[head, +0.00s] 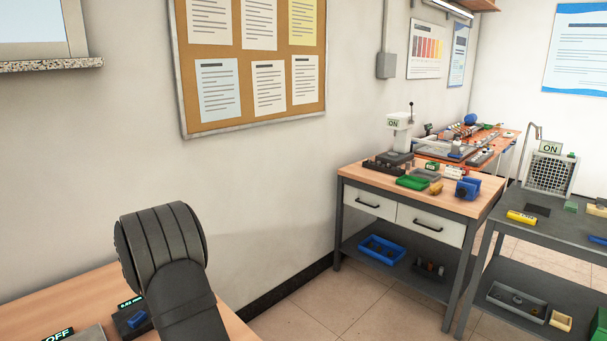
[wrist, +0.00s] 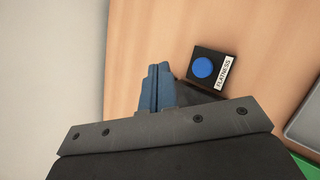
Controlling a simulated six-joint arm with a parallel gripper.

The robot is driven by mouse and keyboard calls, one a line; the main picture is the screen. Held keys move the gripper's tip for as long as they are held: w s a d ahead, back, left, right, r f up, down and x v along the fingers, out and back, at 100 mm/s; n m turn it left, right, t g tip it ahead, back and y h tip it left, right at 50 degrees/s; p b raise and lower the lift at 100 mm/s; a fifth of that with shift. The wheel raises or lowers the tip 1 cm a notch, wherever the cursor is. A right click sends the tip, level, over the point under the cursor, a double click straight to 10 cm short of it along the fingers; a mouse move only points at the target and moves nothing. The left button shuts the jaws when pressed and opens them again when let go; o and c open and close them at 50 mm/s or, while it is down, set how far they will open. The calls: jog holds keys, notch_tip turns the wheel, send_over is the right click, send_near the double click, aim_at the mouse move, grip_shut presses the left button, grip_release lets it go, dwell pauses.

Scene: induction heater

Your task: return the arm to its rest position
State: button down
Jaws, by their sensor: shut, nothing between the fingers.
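My gripper (wrist: 157,88) shows in the wrist view with its two blue-grey fingers together and nothing between them. It points over the wooden table top (wrist: 155,30), near the table's left edge. In the head view a dark ribbed part of my arm rises at the lower left above the wooden table (head: 40,312). The gripper's fingers cannot be made out there.
A black box with a blue button (wrist: 203,67), labelled FLATNESS, sits right of my fingers. In the head view, a small display (head: 131,303) and an OFF sign (head: 58,335) are near my arm. A drawer workbench (head: 410,195) and a grey bench (head: 560,228) stand farther right.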

notch_tip(320, 180, down, 6)
jog(key=shift+r, duration=0.7)
jog(key=shift+s+r, duration=0.1)
jog(key=shift+f, duration=0.95)
jog(key=s+d+r+m+g, duration=0.1)
jog(key=s+r, duration=0.2)
jog(key=r, duration=0.5)
jog(key=s+d+r+m+g+h, duration=0.1)
jog(key=s+r, duration=0.3)
jog(key=r, duration=0.4)
jog(key=s+d+r+m+g+h, duration=0.1)
jog(key=s+r, duration=0.3)
jog(key=r, duration=0.4)
jog(key=shift+s+d+r+m+g, duration=0.25)
jog(key=shift+r+m+g, duration=0.1)
jog(key=shift+m+g, duration=0.35)
